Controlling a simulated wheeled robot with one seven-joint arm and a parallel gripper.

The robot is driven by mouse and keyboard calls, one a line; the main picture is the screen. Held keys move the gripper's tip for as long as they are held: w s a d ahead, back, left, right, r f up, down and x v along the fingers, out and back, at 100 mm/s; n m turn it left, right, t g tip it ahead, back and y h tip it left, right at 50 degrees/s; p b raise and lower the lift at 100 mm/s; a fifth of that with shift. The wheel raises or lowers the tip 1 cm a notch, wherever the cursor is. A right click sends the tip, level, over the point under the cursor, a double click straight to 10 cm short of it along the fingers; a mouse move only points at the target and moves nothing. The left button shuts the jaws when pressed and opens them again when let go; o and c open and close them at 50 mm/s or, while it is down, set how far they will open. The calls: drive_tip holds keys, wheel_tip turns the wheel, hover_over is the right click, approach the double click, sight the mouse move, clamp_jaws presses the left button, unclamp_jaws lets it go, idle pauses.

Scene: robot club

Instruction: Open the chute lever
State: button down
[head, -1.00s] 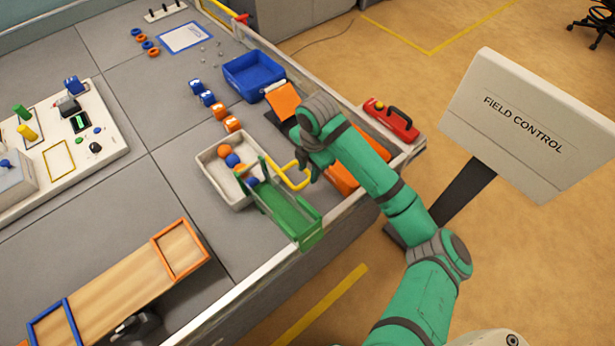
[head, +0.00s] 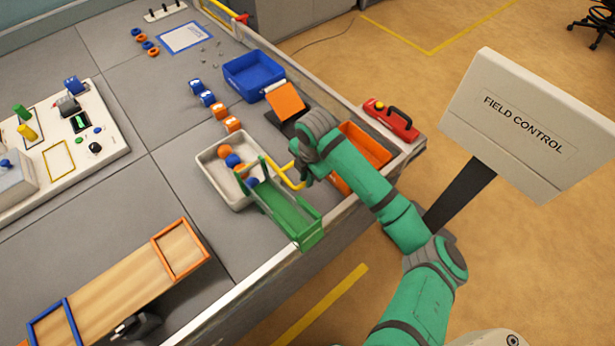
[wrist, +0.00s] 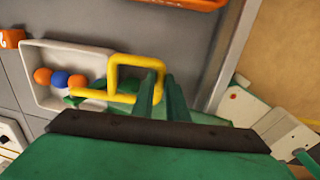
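The green chute (head: 292,214) slopes beside a white tray (head: 212,180) that holds orange and blue balls. The yellow chute lever (head: 280,172) crosses the chute's upper end. In the wrist view the lever (wrist: 135,58) is a yellow loop with a bar running left towards the balls. My gripper (head: 300,172) is at the lever's right end in the head view and partly hides it. A dark bar and green housing of mine fill the bottom of the wrist view.
A blue bin (head: 252,76) and an orange bin (head: 365,148) stand near the table's right edge. A red box with a black handle (head: 392,122) is beyond them. The FIELD CONTROL sign (head: 530,125) stands to the right. A wooden ramp (head: 125,285) lies at lower left.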

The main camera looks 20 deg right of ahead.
drive_tip(key=shift+s+d+f+t, duration=0.15)
drive_tip(key=shift+f+t, duration=0.15)
drive_tip(key=shift+f, duration=0.3)
wheel_tip(320, 180, down, 2)
drive_tip(key=shift+f+t+y, duration=0.1)
drive_tip(key=shift+t+y, duration=0.3)
drive_tip(key=shift+t, duration=0.4)
drive_tip(key=shift+x, duration=1)
drive_tip(key=shift+s, duration=0.1)
drive_tip(key=c, duration=1.8)
unclamp_jaws()
drive_tip(key=shift+o, duration=0.2)
